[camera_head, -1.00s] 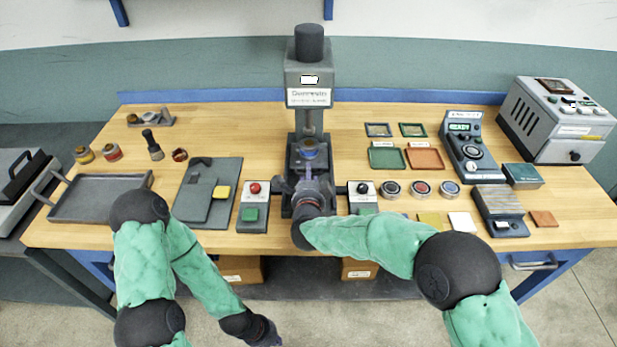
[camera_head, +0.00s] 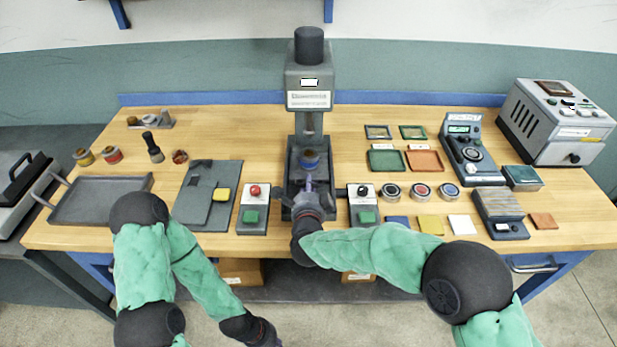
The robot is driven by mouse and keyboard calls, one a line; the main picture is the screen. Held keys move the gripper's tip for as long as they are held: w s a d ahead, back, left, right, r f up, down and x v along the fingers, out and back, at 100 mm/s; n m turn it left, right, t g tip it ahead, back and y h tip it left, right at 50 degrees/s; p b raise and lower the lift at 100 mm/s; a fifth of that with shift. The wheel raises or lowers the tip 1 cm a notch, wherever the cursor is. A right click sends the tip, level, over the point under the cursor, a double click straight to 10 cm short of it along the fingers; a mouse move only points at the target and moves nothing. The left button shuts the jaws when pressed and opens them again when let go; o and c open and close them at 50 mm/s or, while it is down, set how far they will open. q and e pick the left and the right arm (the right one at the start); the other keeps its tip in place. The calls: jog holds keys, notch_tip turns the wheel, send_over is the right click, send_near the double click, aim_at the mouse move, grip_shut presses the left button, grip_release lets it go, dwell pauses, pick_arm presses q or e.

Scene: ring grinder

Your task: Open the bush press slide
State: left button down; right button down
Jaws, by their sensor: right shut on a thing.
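The bush press (camera_head: 309,78) stands at the back middle of the bench, a tall grey column with a dark cylinder on top. Its slide (camera_head: 310,172) lies low in front of the column and carries a small blue ring-like part (camera_head: 310,159). My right gripper (camera_head: 310,187) is at the front of the slide, shut on what looks like its handle; the wrist hides most of that grip. My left gripper (camera_head: 277,342) hangs low in front of the bench at the bottom edge, mostly cut off, away from the press.
Control boxes stand left (camera_head: 254,206) and right (camera_head: 362,204) of the slide, close to my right wrist. A grey plate (camera_head: 222,175) and an empty tray (camera_head: 100,198) lie to the left. Round tins, coloured pads and a meter (camera_head: 470,150) fill the right side.

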jog(key=v, duration=0.3)
jog(key=f+v, duration=0.1)
jog(key=v, duration=0.2)
jog(key=f+p+v, duration=0.1)
jog(key=v, duration=0.3)
jog(key=shift+s, duration=0.15)
jog(key=shift+f, duration=0.1)
jog(key=c, duration=1.4)
grip_release()
jog(key=shift+c, duration=0.2)
jog(key=v, duration=1.2)
